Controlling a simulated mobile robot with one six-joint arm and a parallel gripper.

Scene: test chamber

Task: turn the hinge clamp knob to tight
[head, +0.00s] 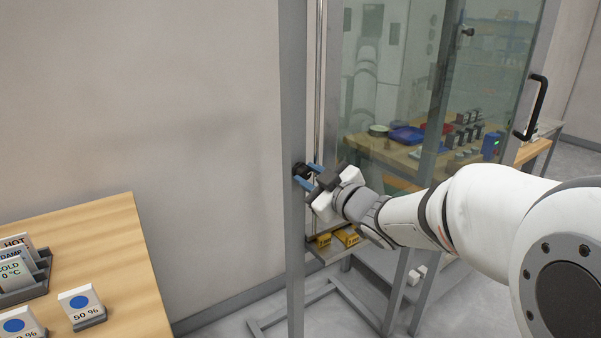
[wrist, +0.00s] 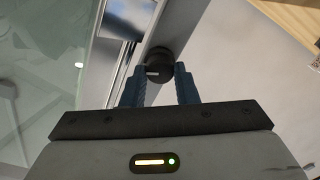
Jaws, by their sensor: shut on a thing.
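The hinge clamp knob (head: 301,169) is small, round and black, mounted on the grey upright post of the glass chamber. In the wrist view the knob (wrist: 160,66) sits between the two blue fingertips, with a short light mark on its near face. My gripper (head: 311,174) reaches it from the right, its blue fingers closed on the knob's sides. The fingers also show in the wrist view (wrist: 160,76). The fingers cover part of the knob. I see no tight or loose label, so its setting cannot be told.
The glass door (head: 400,90) with a black handle (head: 537,107) stands open to the right of the post, close to my arm. Yellow blocks (head: 347,238) lie on a low shelf below my gripper. A wooden table (head: 110,245) with label cards is at the left.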

